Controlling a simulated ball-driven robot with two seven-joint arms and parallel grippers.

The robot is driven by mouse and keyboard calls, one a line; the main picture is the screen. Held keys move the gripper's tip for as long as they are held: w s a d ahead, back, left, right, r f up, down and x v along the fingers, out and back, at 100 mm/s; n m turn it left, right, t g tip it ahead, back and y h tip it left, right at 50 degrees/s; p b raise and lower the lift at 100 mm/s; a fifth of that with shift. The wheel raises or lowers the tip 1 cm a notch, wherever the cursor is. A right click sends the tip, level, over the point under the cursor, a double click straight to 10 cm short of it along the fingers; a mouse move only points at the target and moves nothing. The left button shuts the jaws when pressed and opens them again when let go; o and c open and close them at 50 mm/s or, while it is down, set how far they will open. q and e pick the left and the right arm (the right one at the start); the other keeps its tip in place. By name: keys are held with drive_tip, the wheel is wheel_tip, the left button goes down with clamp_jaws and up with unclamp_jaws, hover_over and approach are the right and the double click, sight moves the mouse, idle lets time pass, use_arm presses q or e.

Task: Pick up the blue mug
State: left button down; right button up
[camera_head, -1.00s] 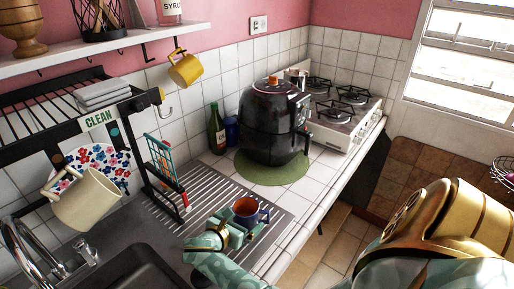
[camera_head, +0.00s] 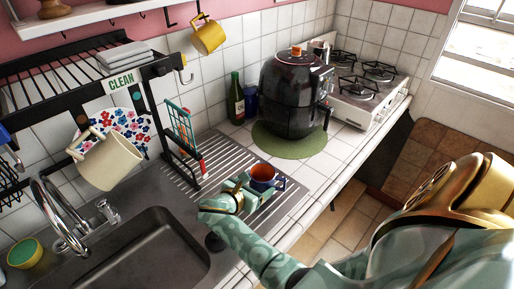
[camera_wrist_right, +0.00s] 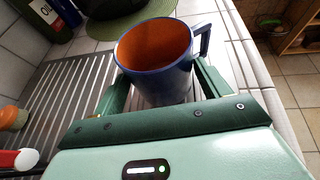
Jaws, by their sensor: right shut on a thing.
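The blue mug (camera_head: 263,178), orange inside, stands upright at the right end of the ribbed metal drainboard (camera_head: 222,152) in the head view. My right gripper (camera_head: 256,190) is shut on it from the near side. In the right wrist view the mug (camera_wrist_right: 158,75) sits between the two green fingers (camera_wrist_right: 160,95), with its handle to the right. The fingers hide part of its lower body, so I cannot tell whether its base touches the drainboard. My left gripper is not in view.
A black air fryer (camera_head: 297,92) stands on a green mat (camera_head: 289,142) behind the mug, with a green bottle (camera_head: 236,100) to its left. A teal rack (camera_head: 180,130) stands left of the mug. The sink (camera_head: 150,250) is at lower left. The counter edge runs close on the right.

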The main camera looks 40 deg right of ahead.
use_arm(q)
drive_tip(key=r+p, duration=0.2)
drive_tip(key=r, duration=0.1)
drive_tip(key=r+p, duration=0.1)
drive_tip(key=p, duration=0.1)
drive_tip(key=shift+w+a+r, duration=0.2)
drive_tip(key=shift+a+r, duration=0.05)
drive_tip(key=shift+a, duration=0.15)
use_arm(e)
drive_tip(key=s+d+r, duration=0.8)
drive_tip(key=s+r, duration=0.3)
drive_tip(key=shift+d+r, duration=0.15)
drive_tip(key=shift+s, duration=0.1)
drive_tip(key=w+a+r+n+t+y+b, duration=0.25)
drive_tip(key=w+a+n+t, duration=0.2)
drive_tip(key=a, duration=0.25)
drive_tip(key=w+a+r+n+t+y+b, duration=0.1)
drive_tip(key=w+a+n+t+y+b, duration=0.1)
drive_tip(key=w+a+n+t+y, duration=0.35)
use_arm(q)
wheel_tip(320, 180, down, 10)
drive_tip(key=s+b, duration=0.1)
drive_tip(key=b, duration=0.4)
drive_tip(key=shift+b, duration=0.3)
use_arm(e)
drive_tip(key=a+r+n+y, duration=0.1)
drive_tip(key=a+n+y, duration=0.4)
drive_tip(key=a, duration=0.7)
drive_tip(key=shift+a+t, duration=0.2)
drive_tip(key=shift+t, duration=0.1)
